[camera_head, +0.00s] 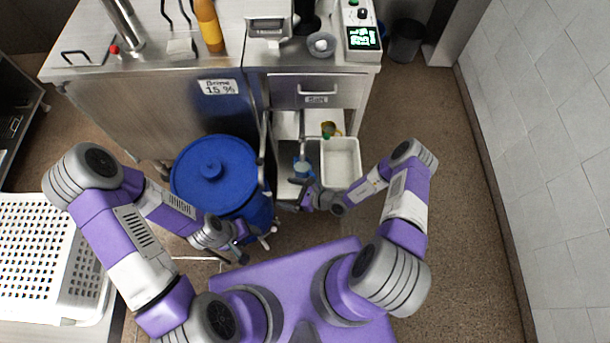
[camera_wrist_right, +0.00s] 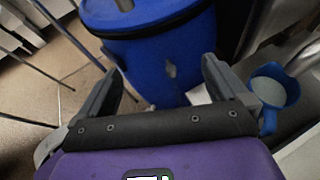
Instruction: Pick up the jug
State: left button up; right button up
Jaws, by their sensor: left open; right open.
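A small blue jug (camera_head: 303,168) stands on the lower shelf under the counter in the head view. It also shows in the right wrist view as a blue jug (camera_wrist_right: 272,90) with pale grey contents and a handle. My right gripper (camera_head: 295,196) is open just in front of the jug in the head view. In the right wrist view my right gripper (camera_wrist_right: 162,78) has nothing between its fingers, and the jug is outside them on the right. My left gripper (camera_head: 243,243) is open and empty, low beside the blue barrel.
A large lidded blue barrel (camera_head: 212,172) stands left of the jug, close to both grippers. A white bin (camera_head: 341,160) is right of the jug. The counter drawer (camera_head: 316,91) overhangs the shelf. Floor at right is clear.

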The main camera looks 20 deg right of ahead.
aim_at(306, 175)
jog(key=w+d+f+m+t+h+b, duration=0.2)
jog(key=w+d+f+m+t+h, duration=0.45)
jog(key=d, duration=0.45)
jog(key=shift+m+g+h, duration=0.35)
jog(key=shift+m+g, duration=0.2)
jog(key=shift+g, duration=0.1)
jog(key=b+x, duration=0.1)
jog(key=x, duration=0.2)
jog(key=f+b+x, duration=0.1)
jog(key=x, duration=0.2)
jog(key=shift+d+f, duration=0.15)
jog(key=shift+d, duration=0.05)
jog(key=shift+w+a, duration=0.1)
jog(key=shift+w, duration=0.2)
jog(key=c, duration=1.9)
